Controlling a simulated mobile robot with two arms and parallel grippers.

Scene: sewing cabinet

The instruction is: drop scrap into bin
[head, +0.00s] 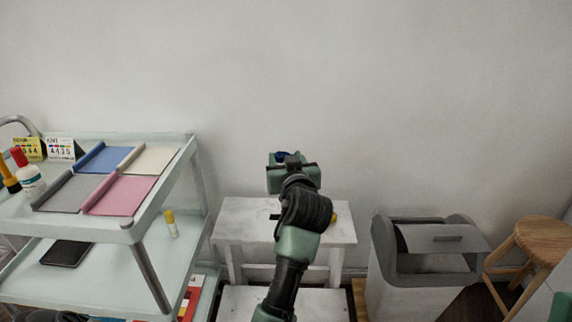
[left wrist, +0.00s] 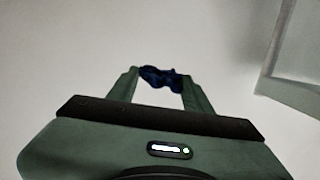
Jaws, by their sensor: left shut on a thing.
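My left gripper (head: 283,158) is raised in the middle of the head view, above a white stool. It is shut on a dark blue crumpled scrap (left wrist: 160,76), which sits between the fingertips in the left wrist view. In the head view only a bit of blue shows at the gripper's far end. The grey bin (head: 398,290) stands on the floor to the right of the gripper. Its flap lid (head: 446,237) is tilted and an opening shows at the front. My right gripper is not in view.
The white stool (head: 235,228) stands below my left arm, with a small yellow thing (head: 334,218) on it, partly hidden. A pale shelf cart (head: 185,160) with folded cloths is at the left. A round wooden stool (head: 545,236) is right of the bin.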

